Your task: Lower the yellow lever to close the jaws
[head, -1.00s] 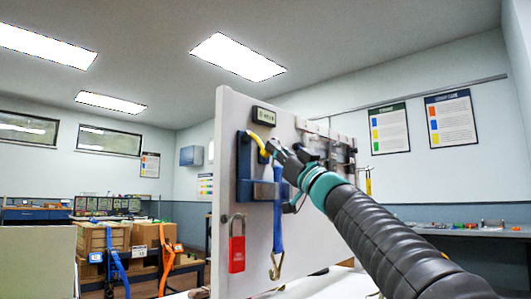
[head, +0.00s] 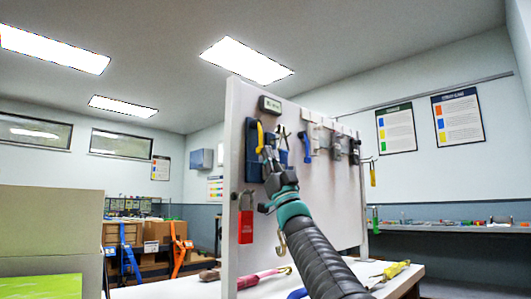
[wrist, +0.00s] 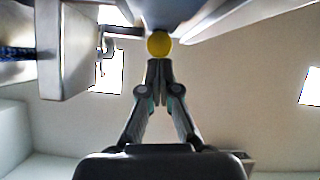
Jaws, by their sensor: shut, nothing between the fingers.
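The yellow lever (head: 260,137) is on a dark blue device (head: 252,165) at the left part of the white panel. In the head view it looks nearly upright, close to the device. My gripper (head: 268,153) is at its lower end, with fingers shut and empty. In the wrist view the lever's round yellow end (wrist: 159,43) lies just beyond my gripper's closed fingertips (wrist: 159,64). Whether they touch is unclear. The device's jaws cannot be made out; my gripper and arm hide part of the device and the strap below it.
A red padlock (head: 246,226) hangs at the panel's left edge, left of my arm. A metal hook (head: 282,243) hangs beside my arm. Other blue and grey hardware (head: 306,146) is mounted to the right. Tools, including a yellow-handled one (head: 396,269), lie on the white table (head: 345,275).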

